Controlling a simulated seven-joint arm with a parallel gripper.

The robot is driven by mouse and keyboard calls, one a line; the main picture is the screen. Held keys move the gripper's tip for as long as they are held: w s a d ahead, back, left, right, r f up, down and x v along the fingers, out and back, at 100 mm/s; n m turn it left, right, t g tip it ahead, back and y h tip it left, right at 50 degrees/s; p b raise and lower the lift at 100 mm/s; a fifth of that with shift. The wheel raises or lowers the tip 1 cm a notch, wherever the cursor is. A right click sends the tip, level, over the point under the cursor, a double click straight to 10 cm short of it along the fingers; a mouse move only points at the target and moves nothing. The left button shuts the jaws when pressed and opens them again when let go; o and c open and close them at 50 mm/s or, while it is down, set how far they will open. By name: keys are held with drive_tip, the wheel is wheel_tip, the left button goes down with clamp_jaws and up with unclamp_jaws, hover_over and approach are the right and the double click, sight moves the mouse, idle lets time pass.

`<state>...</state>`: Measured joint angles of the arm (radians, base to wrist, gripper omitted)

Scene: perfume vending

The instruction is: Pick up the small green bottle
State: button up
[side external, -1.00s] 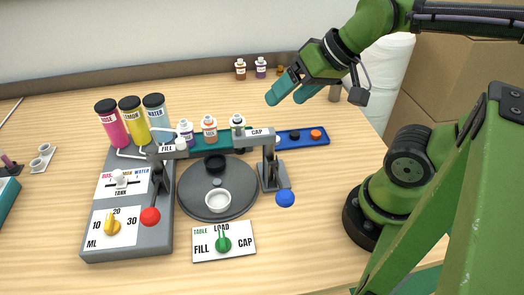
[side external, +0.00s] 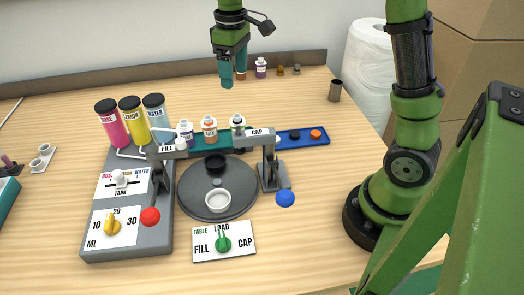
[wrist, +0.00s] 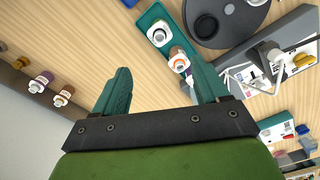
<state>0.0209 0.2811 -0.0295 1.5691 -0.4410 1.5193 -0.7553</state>
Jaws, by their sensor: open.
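The small green bottle (side external: 238,124) seems to be the one with a dark greenish body and white label at the right end of the teal rack (side external: 222,138), beside the CAP sign. It stands upright, and its colour is hard to make out. In the wrist view it seems to be the top bottle (wrist: 159,34) on the rack. My gripper (side external: 227,82) is open and empty, fingers pointing down, above and behind the rack. The wrist view shows the two teal fingers apart (wrist: 162,82).
An orange-marked bottle (side external: 209,129) and a purple-marked bottle (side external: 186,133) share the rack. A blue tray (side external: 302,136) with caps lies to the right. The FILL/CAP machine with its turntable (side external: 190,205) is in front. A purple bottle (side external: 261,68) stands at the back.

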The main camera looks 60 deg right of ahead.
sight(238, 121)
drive_tip(key=f, duration=1.1)
drive_tip(key=shift+s, duration=0.2)
drive_tip(key=shift+w+d+f, duration=0.1)
drive_tip(key=shift+f, duration=1.4)
drive_tip(key=shift+w+f, duration=0.1)
drive_tip(key=shift+f, duration=1.35)
drive_tip(key=shift+c, duration=0.5)
drive_tip(key=c, duration=1)
drive_tip(key=shift+c, duration=0.2)
